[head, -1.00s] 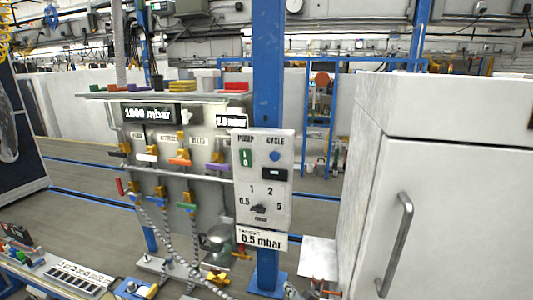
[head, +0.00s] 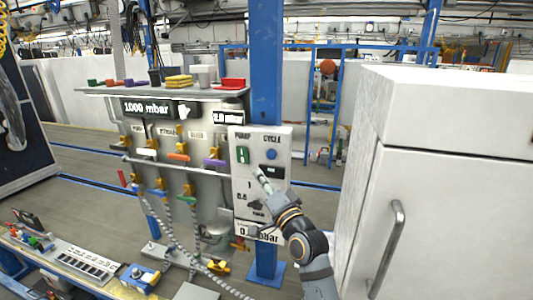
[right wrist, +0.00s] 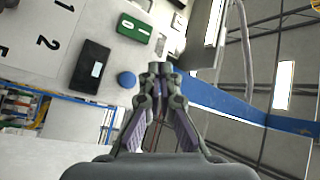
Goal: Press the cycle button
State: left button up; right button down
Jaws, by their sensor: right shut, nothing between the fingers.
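The cycle button (head: 271,154) is a round blue button on the upper right of the white control panel (head: 283,143), under the word CYCLE. It also shows in the right wrist view (right wrist: 126,79), just left of the fingertips. My right gripper (head: 259,174) is shut and empty in front of the panel, below and slightly left of the button in the head view. In the right wrist view its closed fingertips (right wrist: 160,70) appear beside the button; whether they touch the panel cannot be told. My left gripper is not in view.
The green pump switch (head: 242,155) sits left of the button, and a dark display (head: 272,172) is below it. The panel hangs on a blue post (head: 266,80). A white cabinet (head: 440,200) stands at right, and a valve rack (head: 180,140) at left.

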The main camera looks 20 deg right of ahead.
aim_at(271, 154)
jog(key=shift+a+r, duration=0.1)
jog(key=shift+r, duration=0.1)
jog(key=shift+w+d+b, duration=0.35)
jog(key=shift+w+d, duration=0.5)
jog(key=shift+w, duration=0.35)
jog(key=shift+w+d+b, duration=0.3)
jog(key=shift+w+d, duration=0.5)
jog(key=shift+w, duration=0.45)
jog(key=shift+w+d+b, duration=0.35)
jog(key=shift+w+d, duration=0.5)
jog(key=shift+w, duration=0.35)
jog(key=shift+w+d, duration=0.2)
jog(key=shift+w, duration=0.15)
